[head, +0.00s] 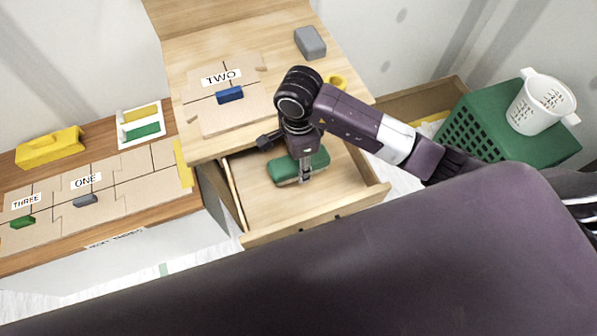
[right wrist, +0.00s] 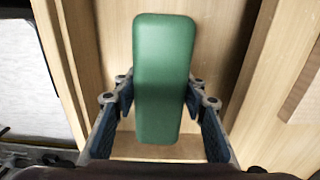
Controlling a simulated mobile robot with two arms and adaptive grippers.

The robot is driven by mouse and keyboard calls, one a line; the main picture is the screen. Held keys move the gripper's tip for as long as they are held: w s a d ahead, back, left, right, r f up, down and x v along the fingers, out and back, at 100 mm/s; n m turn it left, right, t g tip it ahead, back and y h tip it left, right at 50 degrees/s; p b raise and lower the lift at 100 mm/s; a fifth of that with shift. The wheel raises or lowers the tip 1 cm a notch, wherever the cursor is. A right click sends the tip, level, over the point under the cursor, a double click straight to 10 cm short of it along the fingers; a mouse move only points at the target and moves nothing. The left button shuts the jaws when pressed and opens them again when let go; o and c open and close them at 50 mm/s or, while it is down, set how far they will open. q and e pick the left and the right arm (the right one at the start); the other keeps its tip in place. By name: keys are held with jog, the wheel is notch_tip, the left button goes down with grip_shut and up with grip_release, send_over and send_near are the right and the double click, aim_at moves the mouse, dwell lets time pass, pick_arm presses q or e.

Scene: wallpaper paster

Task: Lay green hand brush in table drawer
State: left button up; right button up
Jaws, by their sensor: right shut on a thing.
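The table drawer (head: 340,188) is pulled open below the light wooden table and is empty apart from the brush in or over it. The green hand brush (head: 318,160) shows its green back and a pale underside edge. My right gripper (head: 304,172) points down over the drawer and is shut on the brush. In the right wrist view the green brush (right wrist: 163,80) lies lengthwise between the two fingers, with the drawer's wood around it. I cannot tell whether the brush touches the drawer floor. My left gripper is not in view.
The table (head: 190,60) carries a board marked TWO (head: 222,76), a blue block (head: 230,95), a grey block (head: 310,42) and a yellow object (head: 337,81). A green crate (head: 480,125) with a white basket (head: 540,105) stands right. A brown side table (head: 90,155) stands left.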

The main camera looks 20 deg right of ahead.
jog(key=shift+f, duration=2.65)
jog(key=shift+f, duration=0.2)
jog(key=o, duration=1.2)
jog(key=shift+r, duration=0.15)
notch_tip(320, 180, up, 12)
jog(key=shift+r+b, duration=0.1)
jog(key=shift+b, duration=0.3)
